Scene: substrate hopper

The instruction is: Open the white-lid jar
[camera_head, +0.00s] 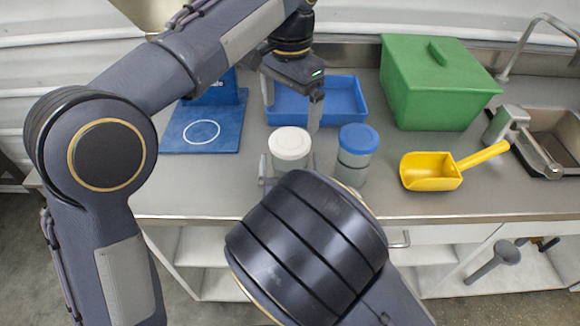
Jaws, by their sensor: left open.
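The white-lid jar (289,148) stands upright on the steel counter, its lid on top; my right arm hides its lower body. My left gripper (292,112) is open and empty above and behind the jar, with one finger in front of the blue tray. My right arm's large dark link fills the lower middle. A small grey part of my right gripper (265,175) shows at the jar's left side; the rest is hidden, so I cannot tell whether it touches the jar.
A blue-lid jar (358,146) stands close to the right. A blue tray (345,100) is behind, a blue mat (190,135) with a white ring at left. A yellow scoop (430,172), green lidded bin (435,90) and sink (555,135) are at right.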

